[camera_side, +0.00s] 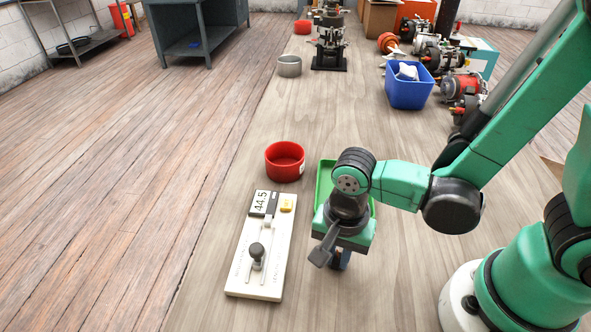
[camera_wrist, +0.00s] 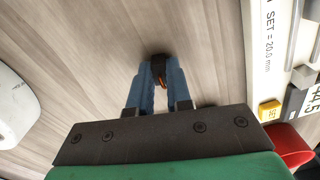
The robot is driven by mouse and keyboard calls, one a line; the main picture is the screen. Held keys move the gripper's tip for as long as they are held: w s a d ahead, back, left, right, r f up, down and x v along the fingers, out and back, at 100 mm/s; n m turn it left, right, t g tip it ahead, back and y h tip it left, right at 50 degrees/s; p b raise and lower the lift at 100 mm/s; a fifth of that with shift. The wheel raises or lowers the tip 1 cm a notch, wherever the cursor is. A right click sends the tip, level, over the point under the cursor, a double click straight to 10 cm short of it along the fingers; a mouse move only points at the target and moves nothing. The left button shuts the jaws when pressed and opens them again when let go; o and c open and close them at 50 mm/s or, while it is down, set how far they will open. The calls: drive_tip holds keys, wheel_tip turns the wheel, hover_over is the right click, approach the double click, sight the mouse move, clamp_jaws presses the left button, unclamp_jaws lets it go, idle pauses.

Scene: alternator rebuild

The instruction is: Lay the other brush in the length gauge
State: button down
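The length gauge (camera_side: 240,273) is a white board lying on the bench left of my gripper, with a display (camera_side: 264,201) reading 44.5, a yellow button (camera_side: 287,205) and a black-knobbed lever (camera_side: 256,252). In the wrist view its edge (camera_wrist: 262,60) shows at the right, with the text "SET = 20.0 mm". My gripper (camera_side: 341,262) points down over the bench, right of the gauge and apart from it. In the wrist view its blue fingers (camera_wrist: 159,76) are closed on a small dark brush (camera_wrist: 158,62) with a copper-orange bit. The side view hides the brush.
A green tray (camera_side: 325,175) lies partly hidden behind my gripper. A red bowl (camera_side: 285,161) stands beyond the gauge. A blue bin (camera_side: 408,93), a grey bowl (camera_side: 289,66) and several alternators (camera_side: 462,86) stand farther back. Bench between gripper and gauge is clear.

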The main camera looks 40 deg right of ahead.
sight(265, 239)
drive_tip(key=shift+r, duration=0.15)
drive_tip(key=shift+r, duration=2.4)
drive_tip(key=w+a+r+n, duration=0.1)
drive_tip(key=w+a, duration=0.1)
drive_tip(key=w, duration=0.1)
drive_tip(key=w+a+r+n, duration=0.1)
drive_tip(key=w+a, duration=0.1)
drive_tip(key=w, duration=0.1)
drive_tip(key=w+a+r+n, duration=0.1)
drive_tip(key=w+a, duration=0.1)
drive_tip(key=w, duration=0.1)
drive_tip(key=shift+w+a+r, duration=0.15)
drive_tip(key=shift+w+a, duration=0.05)
drive_tip(key=shift+w, duration=0.1)
drive_tip(key=shift+f, duration=2.4)
drive_tip(key=shift+f, duration=0.3)
drive_tip(key=shift+f, duration=0.6)
